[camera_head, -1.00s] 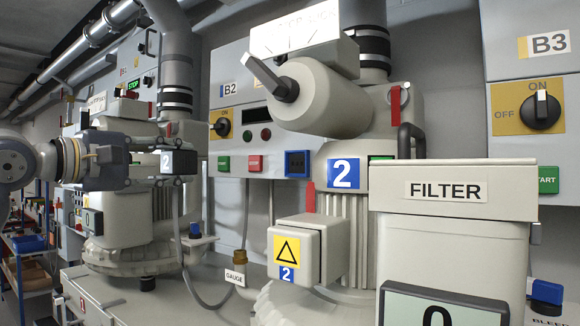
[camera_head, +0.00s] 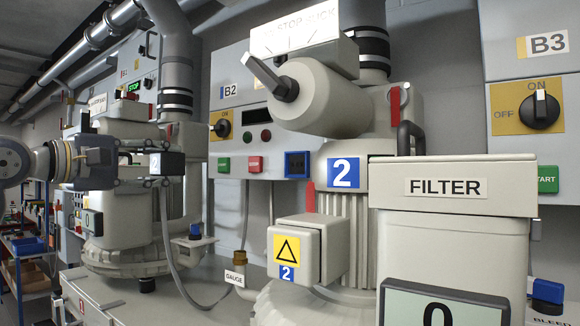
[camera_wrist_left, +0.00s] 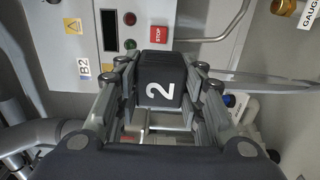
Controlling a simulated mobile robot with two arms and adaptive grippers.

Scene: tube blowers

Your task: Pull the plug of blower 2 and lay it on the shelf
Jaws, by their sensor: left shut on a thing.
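My left gripper (camera_head: 165,164) comes in from the left and is shut on the black plug (camera_head: 172,163), held in the air left of the B2 panel. In the left wrist view the plug (camera_wrist_left: 159,92) shows a white 2 between the two fingers. A grey cable (camera_head: 166,235) hangs below the plug and curves toward the gauge fitting. Blower 2 (camera_head: 345,130) stands right of centre, with a blue-framed socket (camera_head: 297,164) on the B2 panel, apart from the plug. A blue-framed shelf unit (camera_head: 28,262) is at the far left; I cannot tell whether it is the task's shelf. My right gripper is not in view.
The B2 panel (camera_head: 228,120) is behind and right of the plug. Another blower (camera_head: 125,235) stands behind my left gripper. The filter box (camera_head: 450,230) fills the right foreground. The gauge fitting (camera_head: 238,280) is low in the middle, and the bench top (camera_head: 175,305) around it has some bare room.

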